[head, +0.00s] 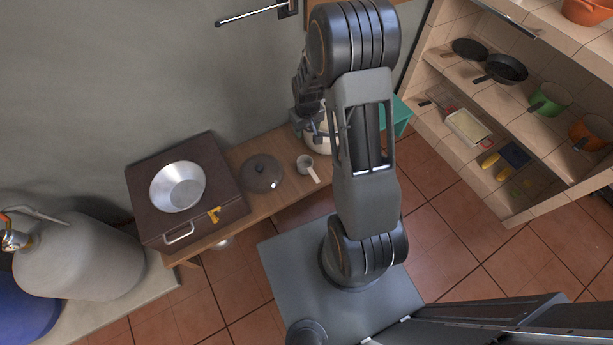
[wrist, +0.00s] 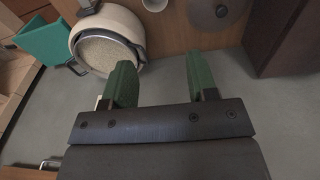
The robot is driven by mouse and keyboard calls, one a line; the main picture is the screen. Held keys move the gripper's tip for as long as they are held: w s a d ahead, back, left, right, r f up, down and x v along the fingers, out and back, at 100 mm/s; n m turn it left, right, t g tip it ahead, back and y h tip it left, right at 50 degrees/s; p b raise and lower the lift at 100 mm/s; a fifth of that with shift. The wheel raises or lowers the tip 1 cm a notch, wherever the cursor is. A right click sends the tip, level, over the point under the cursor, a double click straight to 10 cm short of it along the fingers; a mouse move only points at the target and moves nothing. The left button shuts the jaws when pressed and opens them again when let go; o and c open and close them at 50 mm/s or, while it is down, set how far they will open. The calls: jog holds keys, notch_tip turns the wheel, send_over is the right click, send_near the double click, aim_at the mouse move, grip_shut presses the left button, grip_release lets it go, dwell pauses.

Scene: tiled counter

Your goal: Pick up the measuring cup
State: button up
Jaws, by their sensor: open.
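The measuring cup (head: 305,162) is a small grey cup with a pale handle, standing on the wooden bench between the dark lid and the pot in the head view. In the wrist view only part of the cup (wrist: 154,4) shows, cut off by the top edge. My gripper (wrist: 159,62) has two green fingers, spread apart with nothing between them. The cup lies beyond the fingertips, apart from them. In the head view my arm hides most of the gripper, near the pot.
A pale pot (wrist: 138,28) with grainy contents stands left of the fingers in the wrist view. The dark round lid (head: 262,173) lies left of the cup. A stove with a metal bowl (head: 177,187) is further left. A teal box (wrist: 47,42) is beside the pot.

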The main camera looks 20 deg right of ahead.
aim_at(313, 174)
jog(key=shift+g, duration=0.5)
jog(key=d+f+b, duration=0.1)
jog(key=f+b, duration=0.1)
jog(key=f, duration=0.7)
jog(key=f+b, duration=0.2)
jog(key=f, duration=0.7)
jog(key=d+f+b, duration=0.1)
jog(key=f+b, duration=0.1)
jog(key=f, duration=0.8)
jog(key=shift+s+d+b, duration=0.3)
jog(key=shift+s, duration=0.05)
jog(key=shift+s+d+f+b, duration=0.1)
jog(key=shift+f+b, duration=0.45)
jog(key=shift+f, duration=1)
jog(key=shift+d+f+b, duration=0.1)
jog(key=shift+f+b, duration=0.45)
jog(key=shift+f, duration=0.95)
jog(key=shift+c, duration=0.3)
grip_shut()
jog(key=shift+r, duration=0.1)
